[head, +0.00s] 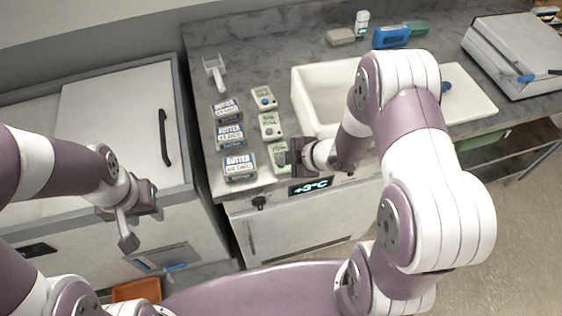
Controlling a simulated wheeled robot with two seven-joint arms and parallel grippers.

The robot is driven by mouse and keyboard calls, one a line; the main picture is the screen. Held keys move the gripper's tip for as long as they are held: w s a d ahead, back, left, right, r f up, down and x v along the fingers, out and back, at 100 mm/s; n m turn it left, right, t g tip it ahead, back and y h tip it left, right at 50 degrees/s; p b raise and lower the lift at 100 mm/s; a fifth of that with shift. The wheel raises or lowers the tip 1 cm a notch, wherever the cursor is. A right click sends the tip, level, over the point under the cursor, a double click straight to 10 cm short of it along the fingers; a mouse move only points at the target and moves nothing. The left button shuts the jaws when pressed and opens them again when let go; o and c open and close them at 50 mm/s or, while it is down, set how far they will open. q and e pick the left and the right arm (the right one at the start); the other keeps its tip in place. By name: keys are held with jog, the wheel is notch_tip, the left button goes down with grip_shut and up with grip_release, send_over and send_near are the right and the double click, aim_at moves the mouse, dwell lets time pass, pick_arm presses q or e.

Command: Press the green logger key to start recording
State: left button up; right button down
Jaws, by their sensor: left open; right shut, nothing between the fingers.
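The far one shows a dark blue round spot; the near one is partly hidden by my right gripper. I cannot make out a green key on any of them. My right gripper (288,158) is shut and empty, at the right side of the near device; whether it touches is unclear. My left gripper (128,228) is open and empty, in front of the white cabinet, far from the devices.
Three butter packs (239,167) line up left of the devices, with a white scoop (214,72) behind. A white basin (310,95) stands to the right, partly behind my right arm. A +3°C display (310,187) is on the counter's front. A hinged metal box (515,50) stands far right.

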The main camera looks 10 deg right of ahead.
aim_at(284, 167)
jog(key=shift+r+p, duration=0.8)
jog(key=shift+r, duration=0.05)
notch_tip(284, 167, up, 5)
jog(key=p, duration=0.4)
jog(key=shift+p, duration=0.3)
